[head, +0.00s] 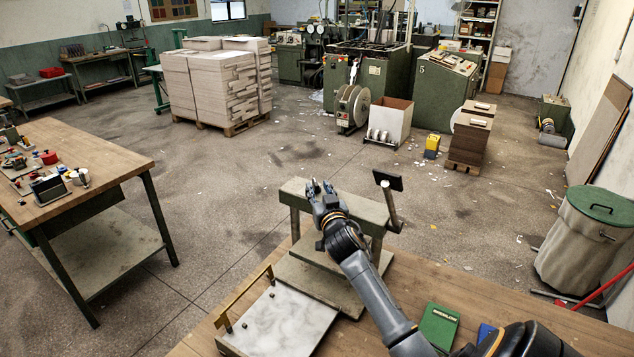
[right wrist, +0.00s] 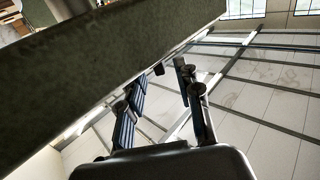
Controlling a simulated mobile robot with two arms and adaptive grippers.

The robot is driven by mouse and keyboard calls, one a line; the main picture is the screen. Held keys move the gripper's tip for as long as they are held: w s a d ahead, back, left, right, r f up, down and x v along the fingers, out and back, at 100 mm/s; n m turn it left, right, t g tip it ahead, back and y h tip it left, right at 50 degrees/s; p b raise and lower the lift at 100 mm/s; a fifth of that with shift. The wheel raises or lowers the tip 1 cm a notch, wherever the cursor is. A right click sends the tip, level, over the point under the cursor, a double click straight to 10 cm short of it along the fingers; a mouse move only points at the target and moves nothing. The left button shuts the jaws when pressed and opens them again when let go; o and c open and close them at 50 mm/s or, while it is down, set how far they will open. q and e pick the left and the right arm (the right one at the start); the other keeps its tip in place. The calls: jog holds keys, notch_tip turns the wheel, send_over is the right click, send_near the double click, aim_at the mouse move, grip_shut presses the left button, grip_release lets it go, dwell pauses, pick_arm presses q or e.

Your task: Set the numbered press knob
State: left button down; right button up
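The grey-green press (head: 350,208) stands on the wooden bench in the middle of the head view, with a crossbeam on legs over a stepped base. My right gripper (head: 320,186) is at the crossbeam, its fingers pointing away. In the right wrist view the gripper (right wrist: 158,78) is open, with its fingers apart and the dark green beam (right wrist: 90,75) close at the left. A small dark piece (right wrist: 158,69) sticks out at the beam's edge between the fingertips; I cannot tell whether it is the numbered knob. My left gripper is not in view.
A dark panel (head: 388,180) stands on a post right of the crossbeam. A pale plate (head: 278,322) with a brass bar (head: 243,298) lies at the bench's left. A green book (head: 439,326) lies at the right. Another workbench (head: 100,158) stands left, across open floor.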

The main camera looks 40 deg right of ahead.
jog(key=shift+w+d+r, duration=0.1)
jog(key=shift+w+d, duration=0.15)
jog(key=shift+w, duration=0.25)
jog(key=shift+w+d, duration=0.35)
jog(key=shift+w, duration=0.25)
grip_shut()
